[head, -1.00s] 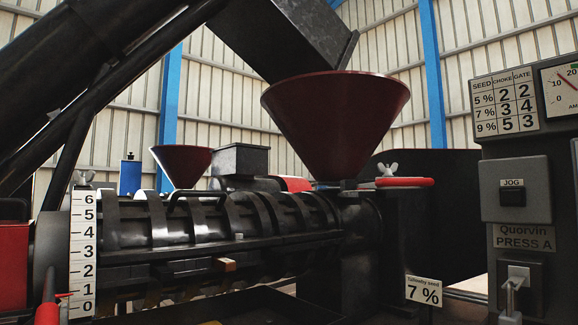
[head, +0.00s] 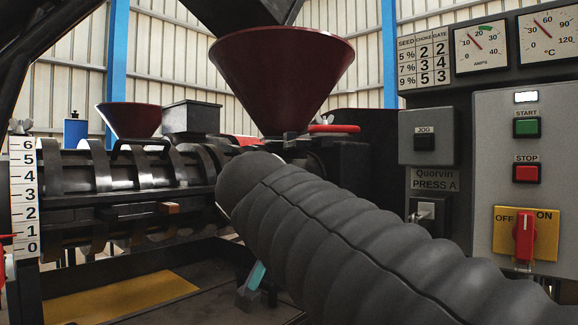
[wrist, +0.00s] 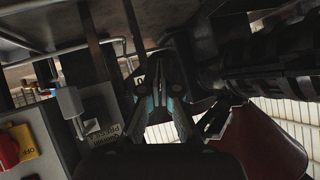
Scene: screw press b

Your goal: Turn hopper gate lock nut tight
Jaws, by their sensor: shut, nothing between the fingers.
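The hopper gate's red handle (head: 335,128) sits under the large dark red hopper (head: 283,70) in the head view. The pale wing-shaped lock nut (head: 327,118) shows small and partly hidden just above the handle. In the wrist view my gripper (wrist: 162,72) is shut and empty, its teal-edged fingers in dark shadow. In the head view my grey arm covers the front of the press, and a teal gripper part shows low beneath it, well below the nut. The hopper also shows in the wrist view (wrist: 265,145); I cannot make out the nut there.
The control cabinet (head: 520,185) with switches and gauges stands at the right. The ribbed press barrel (head: 110,185) and a numbered scale (head: 24,200) with another wing nut (head: 20,127) are at the left. A dark tray with a yellow bottom (head: 130,295) lies below.

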